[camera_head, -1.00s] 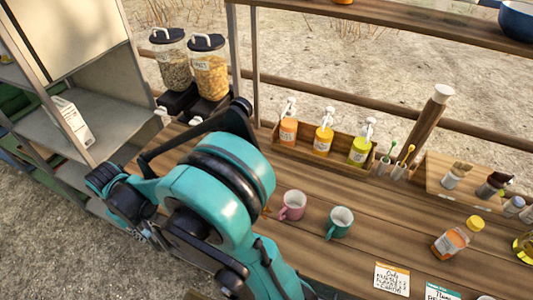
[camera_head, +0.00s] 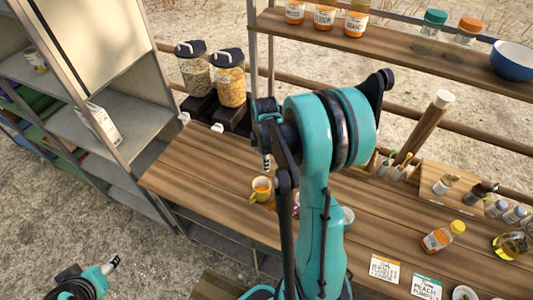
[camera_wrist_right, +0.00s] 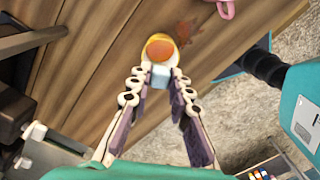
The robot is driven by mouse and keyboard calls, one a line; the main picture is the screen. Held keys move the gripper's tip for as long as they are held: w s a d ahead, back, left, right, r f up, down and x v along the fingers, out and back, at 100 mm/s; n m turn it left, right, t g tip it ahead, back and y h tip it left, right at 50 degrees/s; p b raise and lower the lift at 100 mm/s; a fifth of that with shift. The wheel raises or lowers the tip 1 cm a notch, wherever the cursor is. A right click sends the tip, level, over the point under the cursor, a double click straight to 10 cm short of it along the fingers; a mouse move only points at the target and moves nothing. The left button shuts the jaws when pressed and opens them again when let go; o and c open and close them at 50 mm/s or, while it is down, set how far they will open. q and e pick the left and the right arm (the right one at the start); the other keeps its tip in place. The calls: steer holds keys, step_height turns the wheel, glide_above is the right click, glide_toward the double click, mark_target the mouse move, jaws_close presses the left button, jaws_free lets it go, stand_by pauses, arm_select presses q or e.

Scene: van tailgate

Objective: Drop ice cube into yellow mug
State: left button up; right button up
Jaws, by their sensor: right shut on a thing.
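The yellow mug (camera_head: 261,184) stands on the wooden counter left of my right arm and holds an orange drink. It also shows in the right wrist view (camera_wrist_right: 160,38), just beyond the fingertips. My right gripper (camera_head: 266,163) points down above the mug. Its fingers are shut on a pale blue ice cube (camera_wrist_right: 160,76), which overlaps the near rim of the mug in the right wrist view. I cannot tell the exact height of the cube over the mug. My left gripper (camera_head: 113,263) is low at the left, off the counter, and its jaws are too small to read.
A pink mug (camera_wrist_right: 227,8) stands near the yellow mug, mostly hidden by my arm in the head view. A reddish stain (camera_wrist_right: 185,32) marks the counter (camera_head: 190,180). Cereal dispensers (camera_head: 229,85) stand behind. The counter's left part is clear.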

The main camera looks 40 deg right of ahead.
step_height(320, 180, down, 6)
steer(key=b, duration=0.4)
steer(key=o, duration=0.8)
steer(key=shift+o, duration=0.2)
step_height(320, 180, up, 12)
stand_by(0.4)
